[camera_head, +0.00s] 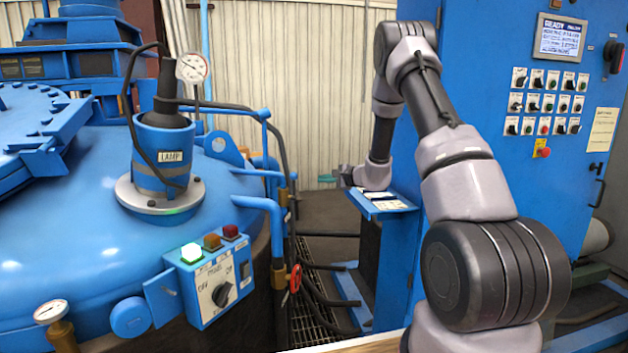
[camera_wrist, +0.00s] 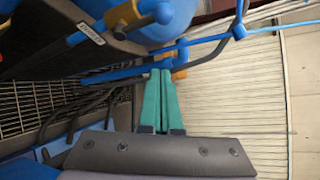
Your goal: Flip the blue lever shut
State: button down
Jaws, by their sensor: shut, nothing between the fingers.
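My gripper (camera_head: 327,178) is shut and empty, with its teal fingers pressed together. It hangs in free air right of the blue pipework in the head view. The fingers (camera_wrist: 160,74) also show in the wrist view. Beyond their tips is a blue bar (camera_wrist: 115,74) running left from a brass-coloured fitting (camera_wrist: 180,75). This bar may be the blue lever, but I cannot tell for sure. In the head view, blue pipes (camera_head: 262,203) and a brass-coloured fitting (camera_head: 283,197) stand left of my gripper. Contact is not clear in the wrist view.
A blue furnace vessel (camera_head: 75,230) fills the left, with a switch box (camera_head: 215,280) on its side. A red handwheel (camera_head: 295,278) and dark hoses sit below the pipes. A blue control cabinet (camera_head: 480,110) stands right. A small blue shelf (camera_head: 390,206) lies under my wrist.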

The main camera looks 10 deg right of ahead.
aim_at(294, 187)
jog(key=w+a, duration=0.4)
jog(key=a, duration=0.3)
jog(key=shift+w+f, duration=0.35)
jog(key=shift+w, duration=0.05)
dwell(0.3)
